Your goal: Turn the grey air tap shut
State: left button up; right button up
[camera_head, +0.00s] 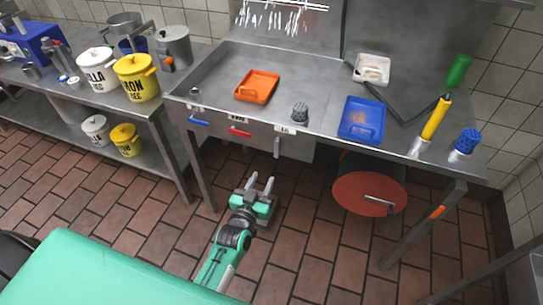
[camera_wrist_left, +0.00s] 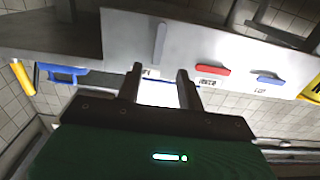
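The grey air tap (camera_head: 277,147) is a lever on the front panel of the steel table, pointing straight down below its small label. In the left wrist view the grey lever (camera_wrist_left: 158,45) stands upright in the picture, just beyond the fingertips. My left gripper (camera_head: 260,181) is open and empty, below and in front of the panel. Its two fingers (camera_wrist_left: 160,72) are spread in the wrist view, with the grey lever between their lines and apart from them. My right gripper is not in view.
A red lever (camera_head: 239,132) and a blue lever (camera_head: 199,122) lie nearly level, left of the grey one. An orange tray (camera_head: 257,86) and a blue tray (camera_head: 361,119) are on the table. A round red lid (camera_head: 369,193) is under it. The floor around my gripper is clear.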

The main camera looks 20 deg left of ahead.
aim_at(276, 152)
pick_arm(q)
jog(key=w, duration=1.1)
jog(key=shift+d, duration=0.2)
grip_shut()
